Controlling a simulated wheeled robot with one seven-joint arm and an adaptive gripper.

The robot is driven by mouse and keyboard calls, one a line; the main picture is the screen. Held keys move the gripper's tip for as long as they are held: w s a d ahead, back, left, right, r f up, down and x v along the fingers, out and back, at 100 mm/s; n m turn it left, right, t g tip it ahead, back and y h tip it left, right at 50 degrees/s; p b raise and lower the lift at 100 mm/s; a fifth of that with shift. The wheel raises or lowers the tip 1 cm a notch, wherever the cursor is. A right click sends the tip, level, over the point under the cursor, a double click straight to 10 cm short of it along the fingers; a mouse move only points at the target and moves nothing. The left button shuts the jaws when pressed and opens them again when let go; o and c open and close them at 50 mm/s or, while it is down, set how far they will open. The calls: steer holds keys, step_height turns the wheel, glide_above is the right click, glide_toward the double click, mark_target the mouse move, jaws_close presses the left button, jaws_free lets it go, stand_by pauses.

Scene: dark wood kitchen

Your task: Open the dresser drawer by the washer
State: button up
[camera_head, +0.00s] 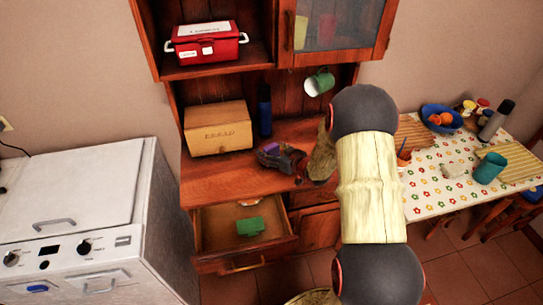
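The wooden dresser (225,178) stands right of the white washer (75,215). Its upper left drawer (215,232), on the washer side, is pulled out, with its inside showing. A green block-like item (250,227) and a small whitish item lie in it. A handle (242,264) shows on the wooden front below. My gripper (272,155) is dark with a purple patch and sits over the dresser counter, above and behind the open drawer. It is apart from the handle. Its fingers are too small and dark to read.
A bread box (217,128) and a dark blue bottle (265,110) stand on the counter near my gripper. A green mug (320,82) hangs under the glass cabinet. A table (430,206) with dishes stands at right. My arm hides the dresser's right side.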

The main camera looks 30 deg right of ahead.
mark_target(272, 147)
steer(key=shift+c, duration=1.1)
steer(key=c, duration=0.6)
steer(key=shift+o, duration=0.2)
steer(key=shift+r, duration=0.1)
steer(key=shift+r, duration=0.2)
step_height(272, 147, up, 3)
steer(key=shift+s+r+p, duration=0.1)
steer(key=shift+r+p, duration=0.05)
steer(key=shift+p, duration=0.8)
steer(key=s+a+r+p, duration=0.3)
steer(key=s+r, duration=0.6)
steer(key=s, duration=0.4)
steer(key=shift+s+a+p, duration=0.15)
steer(key=shift+s+p, duration=0.1)
steer(key=shift+p, duration=0.3)
